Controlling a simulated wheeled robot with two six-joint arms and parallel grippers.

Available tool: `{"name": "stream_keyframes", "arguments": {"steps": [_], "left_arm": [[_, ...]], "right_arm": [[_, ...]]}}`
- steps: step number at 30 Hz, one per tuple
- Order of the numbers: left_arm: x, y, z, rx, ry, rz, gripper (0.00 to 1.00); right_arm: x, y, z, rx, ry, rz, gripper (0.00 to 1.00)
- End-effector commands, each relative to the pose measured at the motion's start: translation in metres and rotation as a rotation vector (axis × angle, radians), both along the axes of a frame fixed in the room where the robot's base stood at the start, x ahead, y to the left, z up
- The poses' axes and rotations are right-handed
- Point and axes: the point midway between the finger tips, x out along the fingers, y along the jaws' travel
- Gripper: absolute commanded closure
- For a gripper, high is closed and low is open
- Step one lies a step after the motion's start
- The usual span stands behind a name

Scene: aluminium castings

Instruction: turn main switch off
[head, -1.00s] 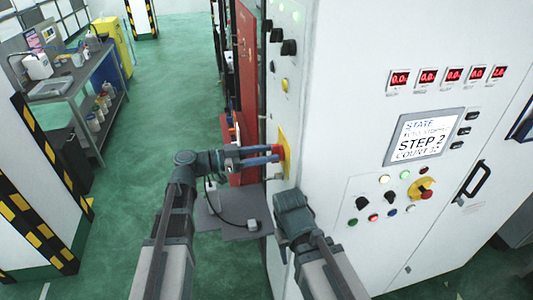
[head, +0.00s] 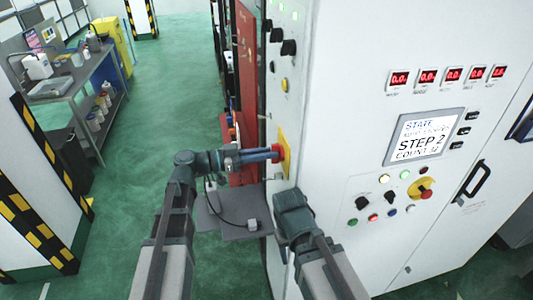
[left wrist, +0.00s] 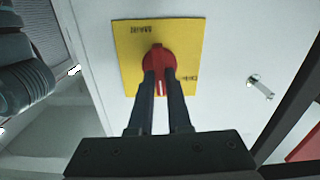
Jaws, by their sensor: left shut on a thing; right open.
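The main switch is a red rotary knob (head: 277,153) on a yellow plate (head: 285,150) on the narrow side face of the white cabinet. In the left wrist view the knob (left wrist: 157,61) sits between my two dark fingers, and its white mark points down between them. The yellow plate (left wrist: 185,38) shows at an angle, with dark lettering partly readable as MAIN. My left gripper (head: 268,154) is shut on the knob. My right gripper (head: 293,207) is lower, by the cabinet's front corner. It is open, but its fingers are not clearly visible.
The cabinet front (head: 340,120) carries red number displays, a lit screen (head: 422,137) reading STEP 2, several buttons, and another red knob on yellow (head: 424,190). A grey shelf (head: 232,215) lies below my left gripper. Green floor is open to the left, near a workbench (head: 75,80).

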Motion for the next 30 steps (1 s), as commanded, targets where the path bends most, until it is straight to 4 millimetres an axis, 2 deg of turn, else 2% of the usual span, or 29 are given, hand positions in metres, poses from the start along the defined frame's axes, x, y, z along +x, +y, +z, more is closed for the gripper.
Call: {"name": "stream_keyframes", "arguments": {"steps": [21, 30], "left_arm": [[0.0037, 0.0014, -0.0019, -0.162, 0.605, 0.0, 1.0], [0.0046, 0.0017, -0.0028, -0.217, 0.814, 0.001, 1.0]], "right_arm": [[0.0, 0.0, -0.0018, 0.0, 0.0, 0.0, 0.5], [0.0, 0.0001, -0.0027, 0.0, 0.0, 0.0, 0.5]]}}
